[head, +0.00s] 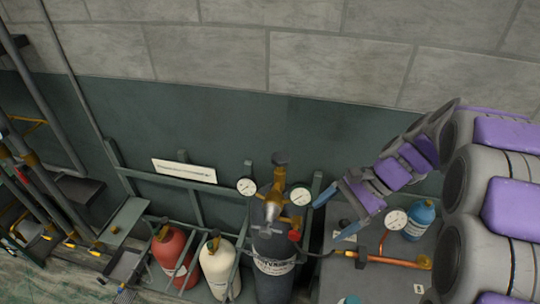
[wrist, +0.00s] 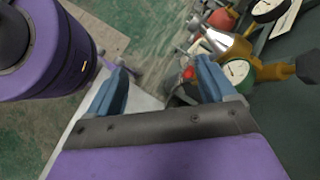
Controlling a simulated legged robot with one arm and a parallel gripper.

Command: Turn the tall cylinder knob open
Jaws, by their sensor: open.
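My gripper (head: 336,212) is open and empty, to the right of the valve and apart from the knob. Its two blue fingers (wrist: 160,70) stand wide apart in the wrist view.
A red cylinder (head: 170,255) and a cream cylinder (head: 216,266) stand left in a green rack. A grey table (head: 385,285) at right bears a blue bottle (head: 419,222), a gauge (head: 395,219) and copper pipe. The wall is close behind.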

